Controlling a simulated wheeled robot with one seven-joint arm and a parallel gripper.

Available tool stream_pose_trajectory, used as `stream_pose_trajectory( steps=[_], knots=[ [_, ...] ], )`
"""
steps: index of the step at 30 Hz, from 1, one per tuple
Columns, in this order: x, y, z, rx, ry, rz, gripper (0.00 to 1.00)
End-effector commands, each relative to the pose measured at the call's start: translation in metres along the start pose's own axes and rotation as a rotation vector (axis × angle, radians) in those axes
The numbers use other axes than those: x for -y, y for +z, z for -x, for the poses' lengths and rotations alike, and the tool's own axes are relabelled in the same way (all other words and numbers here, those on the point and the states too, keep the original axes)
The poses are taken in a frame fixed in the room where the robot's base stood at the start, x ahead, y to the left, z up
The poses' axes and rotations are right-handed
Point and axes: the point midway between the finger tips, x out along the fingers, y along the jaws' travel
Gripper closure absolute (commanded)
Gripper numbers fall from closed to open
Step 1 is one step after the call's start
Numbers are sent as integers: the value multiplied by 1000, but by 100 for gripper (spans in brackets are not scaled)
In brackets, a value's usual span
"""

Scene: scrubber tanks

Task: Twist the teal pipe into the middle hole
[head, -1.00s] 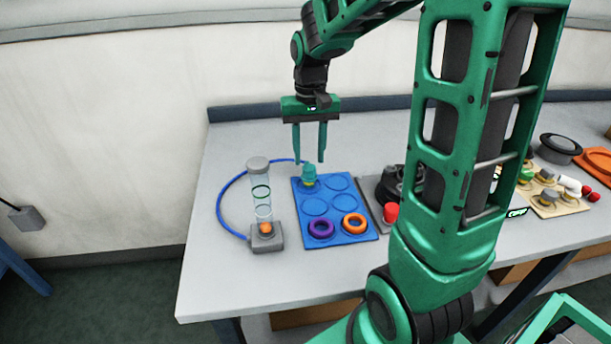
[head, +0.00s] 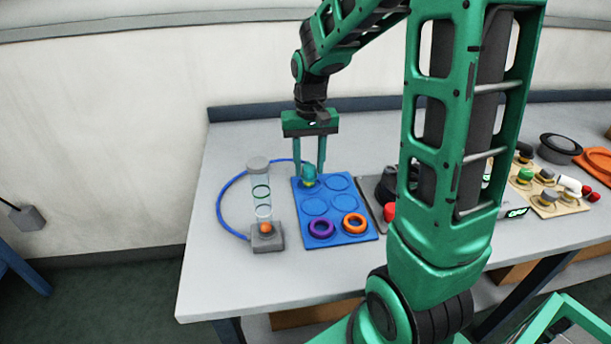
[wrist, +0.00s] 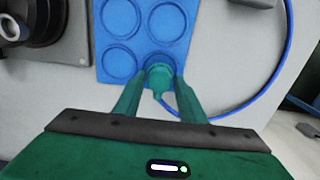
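The teal pipe (head: 308,176) stands at the far left spot of the blue tray (head: 350,240). In the wrist view the pipe (wrist: 160,76) is near the tray's edge. My gripper (head: 309,174) points down, with one finger on each side of the pipe. In the wrist view my gripper's fingertips (wrist: 158,82) flank it with small gaps, so it looks open. A dark round fixture (head: 386,184) stands right of the tray, partly hidden by my arm. It shows cut off in the wrist view (wrist: 35,28). I cannot make out a middle hole.
Purple (head: 321,227) and orange (head: 354,223) rings lie on the tray. Left of it stands a clear column (head: 261,198) on a grey base with a blue hose (head: 219,205). A red knob (head: 389,212) is beside the fixture. The table front is clear.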

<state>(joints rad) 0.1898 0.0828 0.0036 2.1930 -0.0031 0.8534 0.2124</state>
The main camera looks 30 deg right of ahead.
Motion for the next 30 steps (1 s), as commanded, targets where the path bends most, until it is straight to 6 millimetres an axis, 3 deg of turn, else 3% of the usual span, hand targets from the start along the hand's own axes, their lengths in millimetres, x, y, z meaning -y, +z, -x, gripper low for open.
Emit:
stream_pose_trajectory(
  steps=[1,4,5,30],
  knots=[
    [0,0,0,0,0,0,75],
    [0,0,0,0,0,0,99],
    [0,0,0,0,0,0,100],
    [0,-1,37,-2,0,0,100]
  ],
)
